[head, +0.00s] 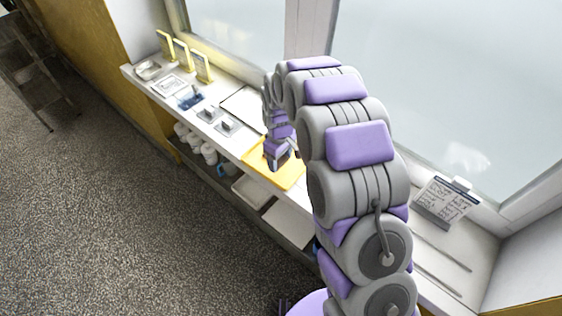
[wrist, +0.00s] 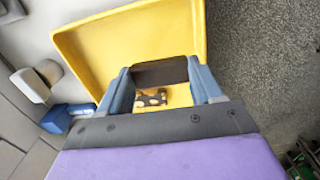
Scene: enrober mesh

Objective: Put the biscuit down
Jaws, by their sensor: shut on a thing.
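My gripper (head: 278,158) is over the yellow tray (head: 287,181) on the white counter in the head view. In the wrist view my gripper (wrist: 160,76) has its two blue-grey fingers closed on a flat dark brown piece, the biscuit (wrist: 160,72). The biscuit spans the gap between the fingers, above the yellow tray (wrist: 92,42). I cannot tell whether it touches the tray. A small brown and pale spotted patch (wrist: 152,98) shows between the fingers, nearer the palm; I cannot tell what it is. In the head view the biscuit is not clear.
The white counter (head: 236,148) runs along the window. Left of the tray stand small metal pieces (head: 228,125), blue items (head: 190,101) and yellow cards (head: 182,54). A clipboard (head: 444,200) leans at the right. White containers (head: 207,152) sit on the shelf below.

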